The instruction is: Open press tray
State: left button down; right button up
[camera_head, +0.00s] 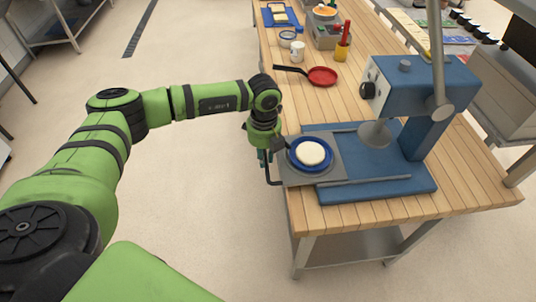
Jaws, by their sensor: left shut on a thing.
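A blue press (425,92) stands on the near end of the wooden table. Its grey tray (332,172) is slid out to the left, past the blue base (405,188), and its left end reaches the table's edge. A blue plate with a pale round dough (311,152) lies on the tray. The press's round plate (376,134) hangs to the right of the dough, apart from it. My left gripper (266,160) points down at the tray's left end and is shut on the tray's handle (271,178); its fingertips are partly hidden. My right gripper does not show.
A red pan (321,76), a white mug (297,52), a red-and-yellow bottle (343,42) and a grey scale (326,28) stand farther back on the wooden table (460,190). The floor left of the table is clear. Another counter is at the right.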

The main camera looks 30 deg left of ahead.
pick_arm(q)
jog(key=c, duration=1.2)
grip_release()
jog(key=shift+w, duration=0.1)
jog(key=shift+o, duration=0.2)
notch_tip(320, 180, up, 12)
